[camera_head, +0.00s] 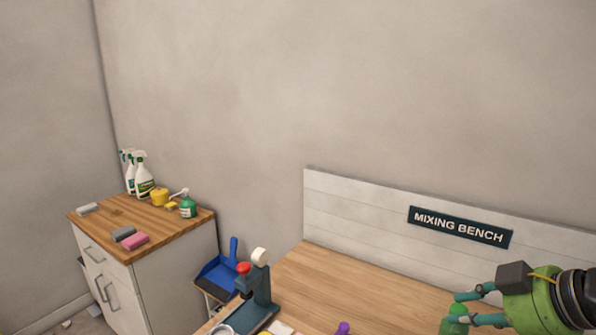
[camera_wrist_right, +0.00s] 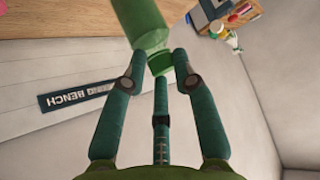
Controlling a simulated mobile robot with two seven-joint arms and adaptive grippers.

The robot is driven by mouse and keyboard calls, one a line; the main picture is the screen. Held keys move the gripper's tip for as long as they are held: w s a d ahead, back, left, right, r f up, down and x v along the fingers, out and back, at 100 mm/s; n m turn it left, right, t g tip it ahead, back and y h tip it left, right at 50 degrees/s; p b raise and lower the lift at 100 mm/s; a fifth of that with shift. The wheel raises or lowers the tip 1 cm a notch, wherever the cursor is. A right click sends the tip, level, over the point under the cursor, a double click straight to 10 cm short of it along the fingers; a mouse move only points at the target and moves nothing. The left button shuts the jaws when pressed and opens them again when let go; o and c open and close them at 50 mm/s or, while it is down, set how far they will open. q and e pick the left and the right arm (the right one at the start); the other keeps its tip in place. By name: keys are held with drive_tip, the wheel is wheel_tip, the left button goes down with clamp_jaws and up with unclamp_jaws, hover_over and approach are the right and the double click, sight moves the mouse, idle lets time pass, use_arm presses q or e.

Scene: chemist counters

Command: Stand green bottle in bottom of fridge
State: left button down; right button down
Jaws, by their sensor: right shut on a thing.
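My right gripper (camera_head: 468,307) comes in from the right edge above the bench and is shut on the green bottle (camera_head: 451,325). The bottle's lower part is cut off by the bottom of the head view. In the right wrist view the teal fingers (camera_wrist_right: 159,62) close around the narrow top end of the bottle (camera_wrist_right: 140,22), and its wider body points away from the gripper. I cannot tell whether the bottle touches the bench. The fridge is not in view. My left gripper is not in view.
The wooden mixing bench (camera_head: 345,285) bears a press-like tool (camera_head: 258,285) and a purple item (camera_head: 343,328). Its backboard (camera_head: 350,213) rises behind. A cabinet (camera_head: 165,275) at left holds spray bottles (camera_head: 144,178), sponges and a green pump bottle (camera_head: 188,207). A blue dustpan (camera_head: 218,275) stands between.

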sight(453, 333)
drive_tip(key=a+f+b, duration=0.1)
drive_tip(key=f, duration=0.1)
drive_tip(key=f+m+h+b, duration=0.1)
drive_tip(key=w+a+f+m+t+b, duration=0.1)
drive_tip(key=f+b, duration=0.1)
drive_tip(key=shift+w+a+f, duration=0.1)
drive_tip(key=shift+a+f, duration=0.2)
drive_tip(key=a+m+h+b, duration=0.1)
drive_tip(key=w+a+m+h+b, duration=0.1)
drive_tip(key=a, duration=0.1)
drive_tip(key=w+a+f+m+h+b, duration=0.1)
drive_tip(key=a+m, duration=0.1)
drive_tip(key=shift+a+h, duration=0.15)
drive_tip(key=shift+h, duration=0.25)
